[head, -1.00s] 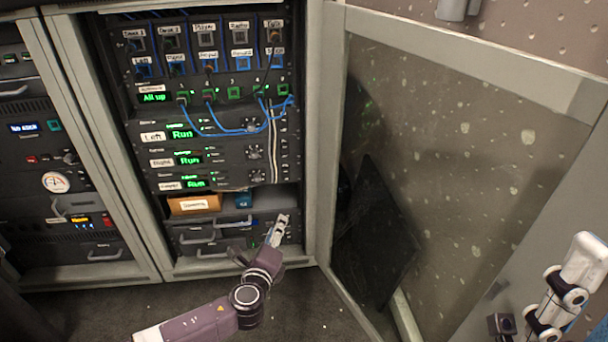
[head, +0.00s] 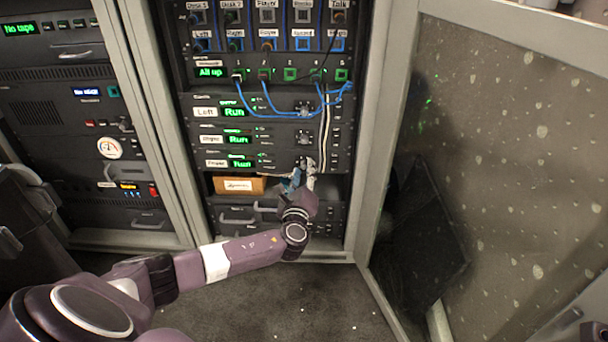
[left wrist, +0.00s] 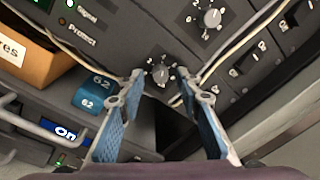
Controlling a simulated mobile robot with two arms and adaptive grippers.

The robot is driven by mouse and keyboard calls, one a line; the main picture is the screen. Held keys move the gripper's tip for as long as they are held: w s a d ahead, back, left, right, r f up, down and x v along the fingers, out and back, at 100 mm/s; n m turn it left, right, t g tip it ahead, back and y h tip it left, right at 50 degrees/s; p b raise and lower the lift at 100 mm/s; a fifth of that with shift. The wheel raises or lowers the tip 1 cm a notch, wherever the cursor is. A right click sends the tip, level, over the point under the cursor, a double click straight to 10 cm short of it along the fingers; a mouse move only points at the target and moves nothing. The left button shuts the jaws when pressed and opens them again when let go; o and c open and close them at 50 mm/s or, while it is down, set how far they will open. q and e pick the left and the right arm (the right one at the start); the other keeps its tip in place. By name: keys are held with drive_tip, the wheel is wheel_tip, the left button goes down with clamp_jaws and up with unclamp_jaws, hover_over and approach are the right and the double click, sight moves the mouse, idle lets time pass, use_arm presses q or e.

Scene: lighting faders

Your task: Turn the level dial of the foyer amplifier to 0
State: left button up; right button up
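The foyer amplifier (head: 216,164) is the lowest of three stacked amplifiers in the rack, with a green "Run" display. Its level dial (left wrist: 161,74) shows in the left wrist view as a small grey knob with a pointer and scale marks. My left gripper (left wrist: 160,74) is open, its two blue-padded fingers spread with one tip on each side of the dial; I cannot tell whether they touch it. In the head view the left gripper (head: 303,168) covers this dial. My right gripper is not in view.
The right amplifier's dial (left wrist: 211,18) sits just above. Below the amplifiers are an orange labelled box (head: 239,185), a blue block marked 62 (left wrist: 97,91) and drawers with handles (head: 237,219). Pale cables (left wrist: 226,52) run close to the right finger. The open cabinet door (head: 500,150) stands at right.

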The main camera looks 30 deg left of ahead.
use_arm(q)
clamp_jaws()
idle(0.4)
